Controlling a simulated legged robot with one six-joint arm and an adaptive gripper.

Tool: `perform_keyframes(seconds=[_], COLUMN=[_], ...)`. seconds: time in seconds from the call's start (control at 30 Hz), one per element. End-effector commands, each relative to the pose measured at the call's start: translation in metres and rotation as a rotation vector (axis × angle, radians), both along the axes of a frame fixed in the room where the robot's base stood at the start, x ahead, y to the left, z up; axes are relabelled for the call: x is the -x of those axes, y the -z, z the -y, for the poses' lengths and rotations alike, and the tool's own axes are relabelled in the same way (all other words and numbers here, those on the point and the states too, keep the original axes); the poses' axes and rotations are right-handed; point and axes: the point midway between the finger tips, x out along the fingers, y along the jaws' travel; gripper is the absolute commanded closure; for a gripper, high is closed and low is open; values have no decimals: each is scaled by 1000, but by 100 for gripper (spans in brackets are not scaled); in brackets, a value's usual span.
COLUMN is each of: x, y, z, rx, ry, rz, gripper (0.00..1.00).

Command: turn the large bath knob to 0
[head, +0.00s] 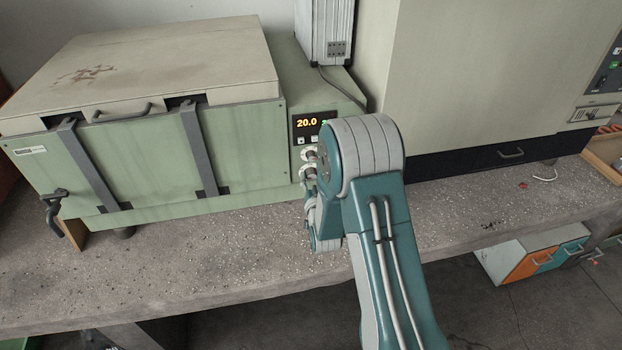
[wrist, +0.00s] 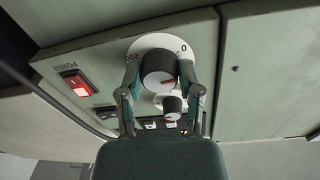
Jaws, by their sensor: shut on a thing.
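The large bath knob (wrist: 158,68) is a dark cylinder with a light grey face on a white dial (wrist: 160,42) in the wrist view. The dial shows 0 at upper right and 200 at left. A small red mark on the knob's face sits toward the lower right, away from the 0. My gripper (wrist: 159,64) has one finger on each side of this knob and is shut on it. In the head view the green bath (head: 175,165) stands on the bench with its display reading 20.0; my arm hides most of the gripper and part of the panel.
A smaller knob (wrist: 172,104) sits just below the large one in the wrist view, between my fingers. A lit red power switch (wrist: 76,83) is at left. A large beige cabinet (head: 480,75) stands right of the bath. The bench front (head: 200,255) is clear.

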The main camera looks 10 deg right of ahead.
Motion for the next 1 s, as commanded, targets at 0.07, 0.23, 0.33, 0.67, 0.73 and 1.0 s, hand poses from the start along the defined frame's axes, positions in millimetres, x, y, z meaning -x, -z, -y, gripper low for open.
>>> perform_keyframes(seconds=[0.07,0.23,0.33,0.67,0.73,1.0], x=[-1,-1,-1,-1,-1,-1], y=[1,1,1,1,1,0], z=[0,0,0,0,0,-1], rx=[67,204,271,405,419,434], ry=[0,-2,-3,-3,-4,-4], rz=[-2,-2,-2,-1,-1,-1], gripper=[100,100,100,100,100,100])
